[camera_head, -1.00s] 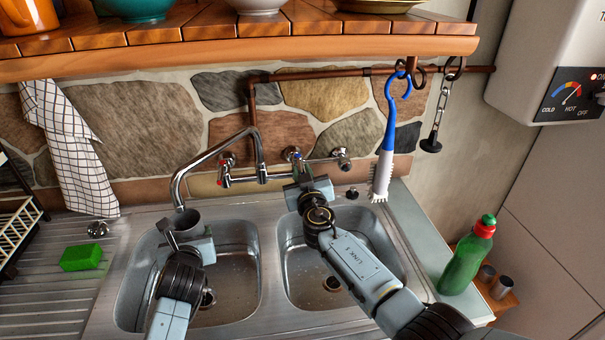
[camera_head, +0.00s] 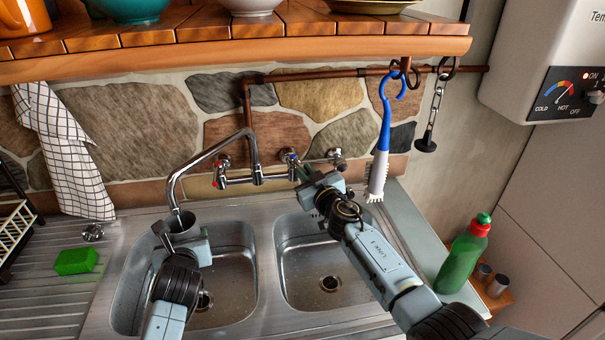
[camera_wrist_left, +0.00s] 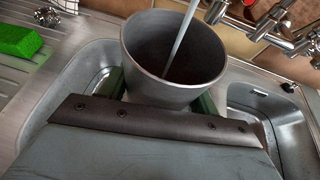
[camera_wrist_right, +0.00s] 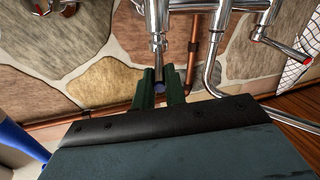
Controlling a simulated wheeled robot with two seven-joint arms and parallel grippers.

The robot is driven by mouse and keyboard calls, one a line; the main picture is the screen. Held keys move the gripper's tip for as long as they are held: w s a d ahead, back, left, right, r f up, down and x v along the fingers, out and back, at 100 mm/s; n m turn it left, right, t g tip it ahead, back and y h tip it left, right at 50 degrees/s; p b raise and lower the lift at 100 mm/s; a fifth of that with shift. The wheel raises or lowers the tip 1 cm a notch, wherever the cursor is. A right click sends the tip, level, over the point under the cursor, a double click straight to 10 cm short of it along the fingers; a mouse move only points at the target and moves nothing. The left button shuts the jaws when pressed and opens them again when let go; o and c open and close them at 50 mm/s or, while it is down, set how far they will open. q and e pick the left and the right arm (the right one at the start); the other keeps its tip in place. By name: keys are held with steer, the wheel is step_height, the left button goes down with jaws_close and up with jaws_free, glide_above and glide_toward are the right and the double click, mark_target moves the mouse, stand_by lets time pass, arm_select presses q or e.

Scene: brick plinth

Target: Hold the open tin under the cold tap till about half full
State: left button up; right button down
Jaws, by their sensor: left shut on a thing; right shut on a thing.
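The open grey tin (camera_head: 181,224) is upright under the end of the swivel spout (camera_head: 172,192). My left gripper (camera_head: 186,243) is shut on it over the left basin. In the left wrist view a thin stream of water falls into the tin (camera_wrist_left: 178,90). Its inside is dark, and I cannot tell the water level. The cold tap (camera_head: 289,156), with a blue mark, is on the right of the mixer. My right gripper (camera_head: 304,174) is shut on its handle; its fingers also show around the handle in the right wrist view (camera_wrist_right: 160,88).
The hot tap (camera_head: 222,162), with a red mark, is on the mixer's left. A blue-and-white brush (camera_head: 380,165) hangs close to my right gripper. A green sponge (camera_head: 76,261) lies on the drainer. A green bottle (camera_head: 460,262) stands at the right. The right basin (camera_head: 305,275) is empty.

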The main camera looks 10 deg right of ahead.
steer(key=shift+f, duration=0.1)
steer(key=c, duration=1.5)
jaws_free()
steer(key=shift+o, duration=0.2)
steer(key=shift+s+d, duration=0.1)
steer(key=shift+d, duration=0.05)
steer(key=v, duration=1.1)
steer(key=shift+s, duration=0.4)
steer(key=shift+d, duration=0.1)
